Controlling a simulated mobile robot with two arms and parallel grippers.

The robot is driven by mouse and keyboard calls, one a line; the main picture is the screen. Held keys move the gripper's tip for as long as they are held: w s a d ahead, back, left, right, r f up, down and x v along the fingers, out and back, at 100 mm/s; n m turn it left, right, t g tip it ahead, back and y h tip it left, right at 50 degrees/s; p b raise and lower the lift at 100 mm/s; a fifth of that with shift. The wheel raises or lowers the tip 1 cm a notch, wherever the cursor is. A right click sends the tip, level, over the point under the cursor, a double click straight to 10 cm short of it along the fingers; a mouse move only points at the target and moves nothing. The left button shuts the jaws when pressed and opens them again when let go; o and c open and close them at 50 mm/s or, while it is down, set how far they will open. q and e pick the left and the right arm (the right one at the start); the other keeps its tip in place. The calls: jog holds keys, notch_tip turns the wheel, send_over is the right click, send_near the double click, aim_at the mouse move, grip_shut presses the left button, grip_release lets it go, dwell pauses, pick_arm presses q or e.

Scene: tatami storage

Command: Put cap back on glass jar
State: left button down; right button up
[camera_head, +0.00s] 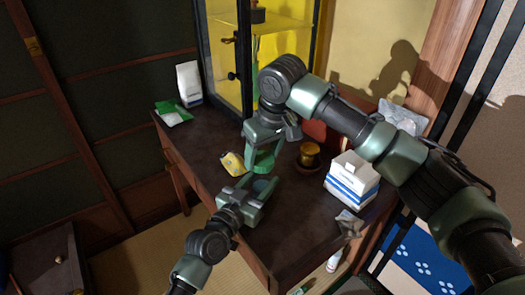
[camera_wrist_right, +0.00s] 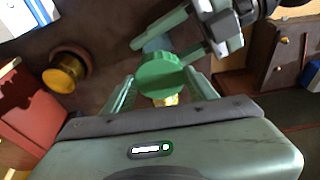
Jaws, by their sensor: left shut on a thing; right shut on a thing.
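The green round cap (camera_wrist_right: 159,73) sits between the fingers of my right gripper (camera_wrist_right: 160,84) in the right wrist view. In the head view my right gripper (camera_head: 264,150) is shut on the cap (camera_head: 264,163) above the table. My left gripper (camera_head: 254,190) is below and nearer the front, shut on a bluish glass jar (camera_head: 261,185), mostly hidden by the fingers. The wrist view shows the left gripper (camera_wrist_right: 188,48) just beyond the cap, with a bit of the jar (camera_wrist_right: 157,44) beside it. Cap and jar look apart, the cap not over the jar's mouth.
On the dark table (camera_head: 295,225) stand a yellow container (camera_head: 232,164), an amber jar (camera_head: 309,150), a white-blue carton (camera_head: 352,178) and a crumpled grey item (camera_head: 349,222).

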aim_at(261, 184)
jog(key=shift+f, duration=0.1)
dwell(0.4)
jog(key=shift+f, duration=0.75)
jog(key=shift+f, duration=0.6)
